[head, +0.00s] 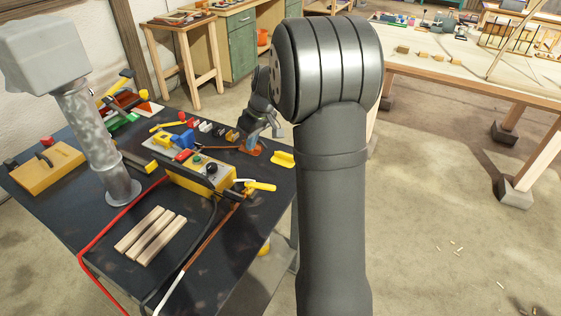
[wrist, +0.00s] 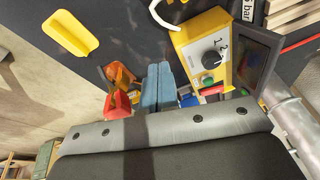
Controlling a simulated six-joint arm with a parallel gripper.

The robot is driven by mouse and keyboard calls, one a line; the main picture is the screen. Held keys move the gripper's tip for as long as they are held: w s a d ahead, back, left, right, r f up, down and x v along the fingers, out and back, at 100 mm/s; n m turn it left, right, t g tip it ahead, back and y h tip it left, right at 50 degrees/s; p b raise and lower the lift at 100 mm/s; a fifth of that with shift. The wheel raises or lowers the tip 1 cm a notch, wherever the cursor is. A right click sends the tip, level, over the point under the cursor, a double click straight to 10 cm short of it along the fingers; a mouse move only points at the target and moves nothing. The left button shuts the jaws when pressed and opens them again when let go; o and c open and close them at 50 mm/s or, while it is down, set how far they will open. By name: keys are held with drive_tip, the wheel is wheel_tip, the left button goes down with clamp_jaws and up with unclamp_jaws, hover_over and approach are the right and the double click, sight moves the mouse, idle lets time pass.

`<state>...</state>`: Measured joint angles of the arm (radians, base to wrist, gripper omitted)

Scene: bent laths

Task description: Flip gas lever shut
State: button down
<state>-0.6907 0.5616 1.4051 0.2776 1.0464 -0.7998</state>
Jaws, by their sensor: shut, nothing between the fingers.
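A yellow-handled lever (head: 260,186) sticks out at the right end of a yellow control box (head: 190,180) in the head view; it looks like the gas lever, though I cannot be sure. The box has a dark knob and a green button, and also shows in the wrist view (wrist: 190,40). The lever's handle is not clearly seen in the wrist view. My gripper (head: 263,134) is beyond the box, near the table's far right edge, apart from the lever. Its blue-grey fingers lie together in the wrist view (wrist: 158,68), shut and empty.
A yellow tray (head: 283,159) lies at the table's right edge. An orange object (head: 250,148) is beside my fingers. Wooden laths (head: 150,235) lie at the front. A grey metal column (head: 95,145) stands at left. Red and black hoses cross the dark tabletop.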

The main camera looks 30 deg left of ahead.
sight(269, 185)
drive_tip(key=w+d+r+m+g+h, duration=0.15)
drive_tip(key=w+d+m+h, duration=0.3)
drive_tip(key=m, duration=0.85)
drive_tip(key=shift+g+y, duration=0.25)
drive_tip(key=x, duration=1)
drive_tip(key=shift+s+d+f, duration=0.3)
drive_tip(key=shift+s, duration=0.1)
drive_tip(key=shift+s+d+r, duration=0.15)
drive_tip(key=shift+s+d, duration=0.05)
drive_tip(key=shift+s, duration=0.4)
drive_tip(key=shift+s+d+r, duration=0.1)
drive_tip(key=shift+s+d, duration=0.05)
drive_tip(key=shift+s, duration=0.45)
drive_tip(key=shift+s+d, duration=0.15)
drive_tip(key=shift+s, duration=0.45)
drive_tip(key=shift+s+d+m, duration=0.4)
drive_tip(key=shift+s+d, duration=0.15)
drive_tip(key=shift+s, duration=0.25)
drive_tip(key=shift+w+a, duration=0.1)
